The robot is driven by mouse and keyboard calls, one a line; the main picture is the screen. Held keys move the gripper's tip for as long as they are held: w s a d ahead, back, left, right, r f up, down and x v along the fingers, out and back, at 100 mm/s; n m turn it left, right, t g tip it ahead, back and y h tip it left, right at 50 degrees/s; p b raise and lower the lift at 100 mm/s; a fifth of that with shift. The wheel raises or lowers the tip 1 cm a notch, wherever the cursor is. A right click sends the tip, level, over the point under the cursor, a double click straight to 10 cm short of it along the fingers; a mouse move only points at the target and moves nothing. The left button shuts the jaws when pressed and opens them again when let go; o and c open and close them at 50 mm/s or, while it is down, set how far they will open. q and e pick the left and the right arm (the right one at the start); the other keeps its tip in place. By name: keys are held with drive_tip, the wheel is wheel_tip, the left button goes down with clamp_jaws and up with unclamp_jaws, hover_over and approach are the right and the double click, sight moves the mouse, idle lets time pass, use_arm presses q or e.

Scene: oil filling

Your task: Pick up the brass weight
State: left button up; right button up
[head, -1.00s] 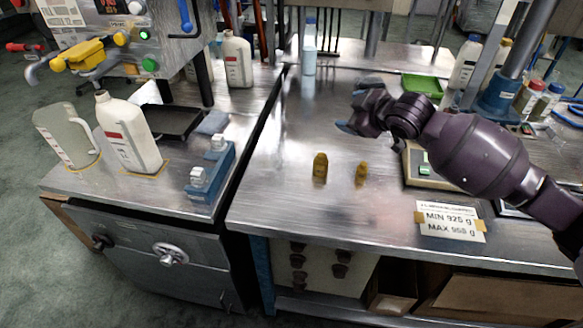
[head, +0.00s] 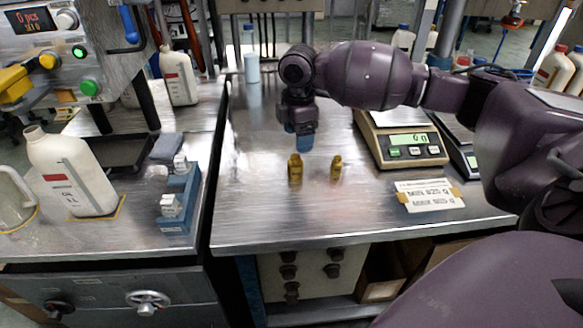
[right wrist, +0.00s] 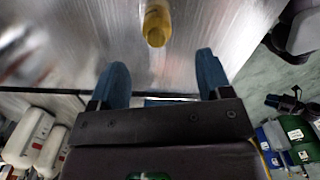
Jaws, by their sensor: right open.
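Two small brass weights stand upright on the steel bench, a taller one (head: 295,170) on the left and a smaller one (head: 336,168) on the right. My right gripper (head: 304,143) points down just behind and above the taller weight, apart from it. In the right wrist view its two blue fingers (right wrist: 162,74) are spread with nothing between them. One brass weight (right wrist: 157,22) shows there beyond the fingertips, roughly in line with the gap; I cannot tell for certain which one. My left gripper is not in view.
A scale (head: 403,138) with a lit display stands right of the weights, behind a paper label (head: 430,196). A blue holder (head: 180,200) and a white bottle (head: 75,172) stand on the left cabinet. The bench in front of the weights is clear.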

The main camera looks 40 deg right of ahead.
sight(296, 166)
wheel_tip(296, 166, down, 4)
drive_tip(key=shift+f+b, duration=0.15)
drive_tip(key=shift+b, duration=0.3)
drive_tip(key=shift+w+f, duration=0.15)
drive_tip(key=shift+f, duration=0.55)
wheel_tip(296, 166, down, 4)
drive_tip(key=shift+w+f+b, duration=0.15)
drive_tip(key=shift+f+b, duration=0.05)
drive_tip(key=shift+b, duration=0.7)
drive_tip(key=shift+f, duration=0.2)
drive_tip(key=shift+r, duration=0.15)
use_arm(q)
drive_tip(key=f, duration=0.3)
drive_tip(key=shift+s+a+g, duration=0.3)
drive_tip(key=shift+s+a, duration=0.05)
use_arm(e)
drive_tip(key=shift+c, duration=0.5)
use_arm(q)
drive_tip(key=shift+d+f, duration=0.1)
use_arm(e)
drive_tip(key=c, duration=1.2)
